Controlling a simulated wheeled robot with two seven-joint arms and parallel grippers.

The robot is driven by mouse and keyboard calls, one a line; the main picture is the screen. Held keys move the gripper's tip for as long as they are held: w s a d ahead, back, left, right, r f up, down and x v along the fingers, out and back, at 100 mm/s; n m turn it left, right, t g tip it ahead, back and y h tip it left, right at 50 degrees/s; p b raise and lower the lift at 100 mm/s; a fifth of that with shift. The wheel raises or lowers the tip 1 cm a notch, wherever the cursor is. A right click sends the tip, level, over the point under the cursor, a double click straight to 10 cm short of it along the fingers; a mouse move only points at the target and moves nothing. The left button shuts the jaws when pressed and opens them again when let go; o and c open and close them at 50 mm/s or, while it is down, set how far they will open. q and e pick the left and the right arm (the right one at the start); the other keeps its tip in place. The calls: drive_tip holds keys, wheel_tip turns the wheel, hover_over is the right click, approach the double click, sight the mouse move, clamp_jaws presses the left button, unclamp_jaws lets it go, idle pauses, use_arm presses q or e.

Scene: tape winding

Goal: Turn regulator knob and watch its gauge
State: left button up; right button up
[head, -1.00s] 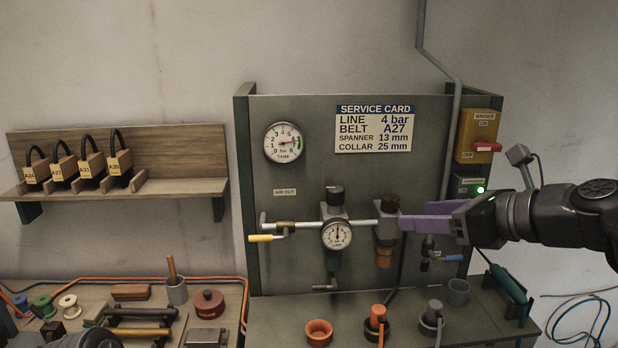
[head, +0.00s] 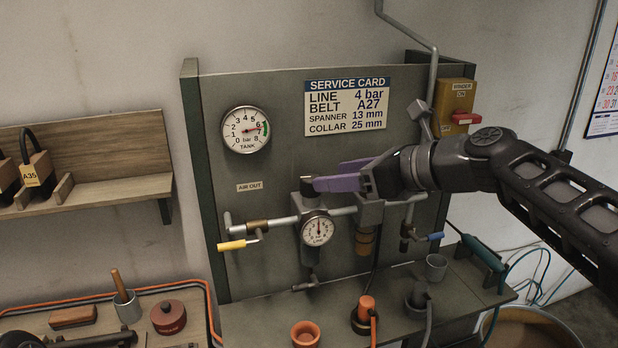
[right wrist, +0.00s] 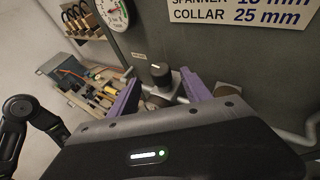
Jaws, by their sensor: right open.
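The regulator knob (head: 307,187) is a black cap on top of the grey regulator on the panel. The round white LINE gauge (head: 318,229) sits on the regulator's front, its needle pointing about straight up. My right gripper (head: 326,176) is open, its purple fingers reaching left toward the knob; the nearer fingertip overlaps the knob's right edge in the head view. In the right wrist view the knob (right wrist: 160,73) shows in the gap between the fingers (right wrist: 158,82). I cannot tell whether they touch it. My left gripper is out of view.
The service card (head: 346,107) reads LINE 4 bar. The TANK gauge (head: 246,130) points near 6. A yellow-handled valve (head: 232,245) is left of the regulator, a filter bowl (head: 365,240) right. An orange cup (head: 305,334) and plugs stand on the ledge below.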

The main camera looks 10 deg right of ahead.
sight(311, 177)
drive_tip(key=p+x, duration=0.1)
drive_tip(key=x, duration=0.6)
drive_tip(key=shift+c, duration=0.3)
clamp_jaws()
